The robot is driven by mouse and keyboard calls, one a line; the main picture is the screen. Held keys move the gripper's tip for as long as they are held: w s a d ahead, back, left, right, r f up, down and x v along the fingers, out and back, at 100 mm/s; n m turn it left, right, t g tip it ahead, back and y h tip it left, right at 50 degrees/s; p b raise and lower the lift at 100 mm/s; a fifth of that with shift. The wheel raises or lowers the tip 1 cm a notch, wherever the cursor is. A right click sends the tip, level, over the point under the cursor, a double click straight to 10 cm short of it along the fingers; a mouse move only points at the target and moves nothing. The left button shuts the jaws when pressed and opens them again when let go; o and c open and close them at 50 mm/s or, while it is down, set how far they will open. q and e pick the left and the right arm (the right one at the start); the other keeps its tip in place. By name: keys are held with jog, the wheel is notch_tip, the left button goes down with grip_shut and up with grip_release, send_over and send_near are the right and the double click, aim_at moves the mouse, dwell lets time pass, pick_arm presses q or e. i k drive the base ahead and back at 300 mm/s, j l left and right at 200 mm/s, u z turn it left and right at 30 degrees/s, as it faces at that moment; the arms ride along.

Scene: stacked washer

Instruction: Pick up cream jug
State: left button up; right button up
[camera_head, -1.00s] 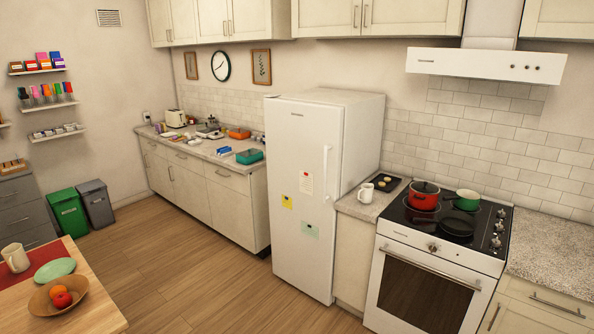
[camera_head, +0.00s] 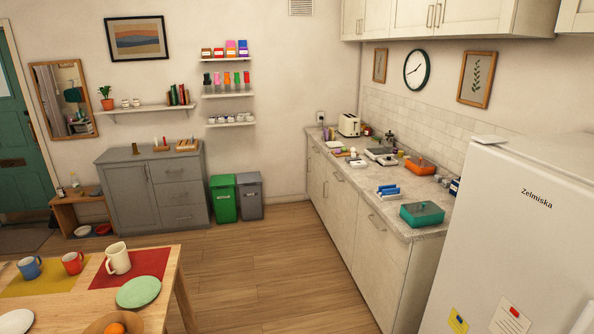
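A cream jug (camera_head: 118,258) stands upright on a red placemat (camera_head: 150,264) on the wooden table (camera_head: 75,310) at the lower left. Its handle side faces left, toward a red mug (camera_head: 73,263). A green plate (camera_head: 138,291) lies just in front of the jug. Neither of my grippers is in view.
A blue mug (camera_head: 30,267) stands on a yellow placemat. A wooden bowl with an orange (camera_head: 115,328) is at the table's front edge. The fridge (camera_head: 520,230) stands at right, beside the counter (camera_head: 435,232). Open wooden floor (camera_head: 270,270) lies between table and counter.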

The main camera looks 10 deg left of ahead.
aim_at(117, 262)
jog(key=i+u, duration=0.3)
jog(key=i, duration=0.15)
jog(key=i+l+u, duration=0.1)
jog(key=i+u, duration=0.2)
jog(key=i, duration=0.15)
jog(key=i+l+u, duration=0.25)
jog(key=i, duration=0.2)
